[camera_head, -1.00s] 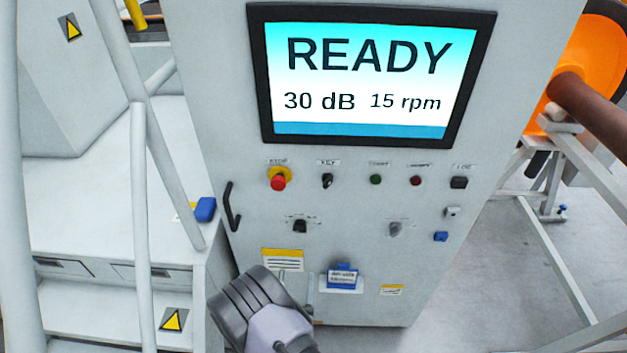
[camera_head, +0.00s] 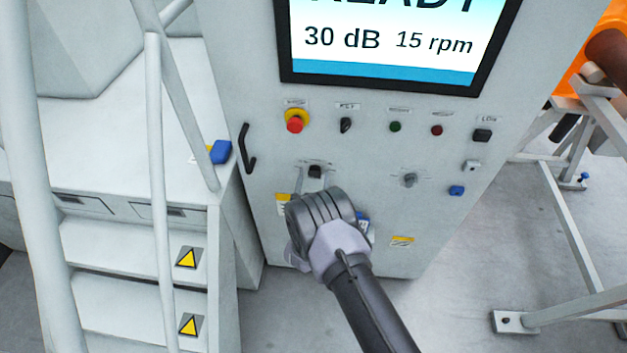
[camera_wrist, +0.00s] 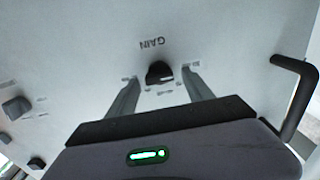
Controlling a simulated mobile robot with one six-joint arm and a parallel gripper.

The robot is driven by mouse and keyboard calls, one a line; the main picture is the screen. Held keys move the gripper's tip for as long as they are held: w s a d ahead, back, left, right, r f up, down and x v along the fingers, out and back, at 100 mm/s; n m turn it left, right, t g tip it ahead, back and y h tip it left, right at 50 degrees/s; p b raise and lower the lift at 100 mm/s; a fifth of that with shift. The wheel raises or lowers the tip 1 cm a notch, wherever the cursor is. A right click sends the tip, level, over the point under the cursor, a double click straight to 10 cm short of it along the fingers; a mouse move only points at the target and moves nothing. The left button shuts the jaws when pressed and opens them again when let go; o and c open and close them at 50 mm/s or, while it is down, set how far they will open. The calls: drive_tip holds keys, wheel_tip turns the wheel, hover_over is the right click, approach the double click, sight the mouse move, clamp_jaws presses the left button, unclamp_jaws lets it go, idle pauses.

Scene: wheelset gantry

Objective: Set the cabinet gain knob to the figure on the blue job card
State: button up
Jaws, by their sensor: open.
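The gain knob (camera_wrist: 158,72) is black, under the upside-down word GAIN, in the wrist view. My gripper (camera_wrist: 160,78) is open, with one finger on each side of the knob. I see gaps between the fingers and the knob. In the head view the knob (camera_head: 315,171) shows just above my wrist on the cabinet front (camera_head: 375,140). The cabinet screen (camera_head: 390,40) reads 30 dB and 15 rpm. The blue job card (camera_head: 363,222) is mostly hidden behind my arm, and its figure cannot be read.
A second, grey knob (camera_head: 409,180) sits to the right. Above are a red stop button (camera_head: 295,122), a key switch (camera_head: 346,125) and small buttons. A black handle (camera_head: 247,148) stands out at the cabinet's left. Steps with rails are on the left, a metal stand (camera_head: 560,220) on the right.

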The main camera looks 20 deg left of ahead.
clamp_jaws()
drive_tip(key=shift+f+m+b, duration=0.15)
drive_tip(key=shift+m+b, duration=0.2)
drive_tip(key=shift+m, duration=0.05)
drive_tip(key=m+b, duration=0.3)
drive_tip(key=m, duration=0.1)
drive_tip(key=shift+f, duration=0.1)
drive_tip(key=m+b, duration=0.6)
drive_tip(key=b, duration=0.4)
drive_tip(key=m+b, duration=0.6)
drive_tip(key=b, duration=0.4)
drive_tip(key=shift+d+m, duration=0.2)
drive_tip(key=shift+m, duration=0.5)
